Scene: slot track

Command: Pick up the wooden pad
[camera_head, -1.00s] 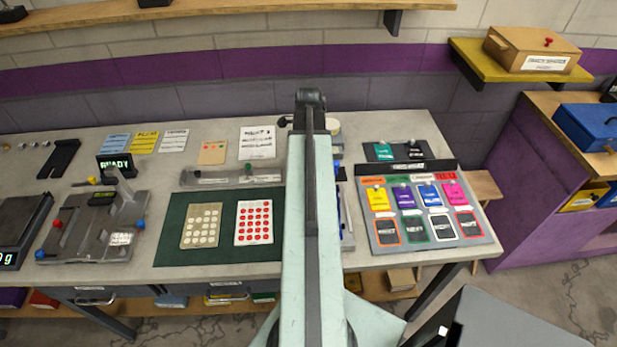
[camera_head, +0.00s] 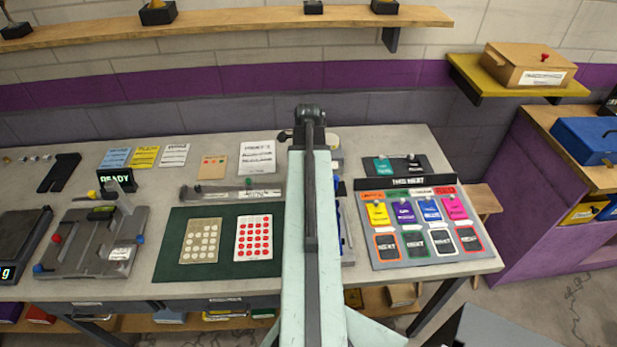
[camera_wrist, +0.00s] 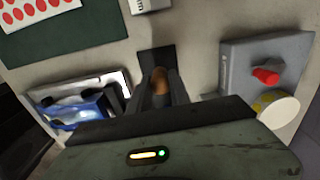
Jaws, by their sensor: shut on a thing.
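In the wrist view my gripper (camera_wrist: 160,92) is shut on a small brown, rounded piece, the wooden pad (camera_wrist: 160,77), which shows between the two dark fingers. Its lower part is hidden by the fingers. A flat black patch (camera_wrist: 156,58) lies on the bench just beyond it. I cannot tell whether the pad touches the bench. In the head view my pale green arm covers the gripper and the pad.
A metal tray with blue items (camera_wrist: 80,112) is left of my gripper. A grey block with a red knob (camera_wrist: 266,75) is to the right. The green mat (camera_head: 178,268) holds two dotted cards. A sloped card board (camera_head: 385,262) stands at the right.

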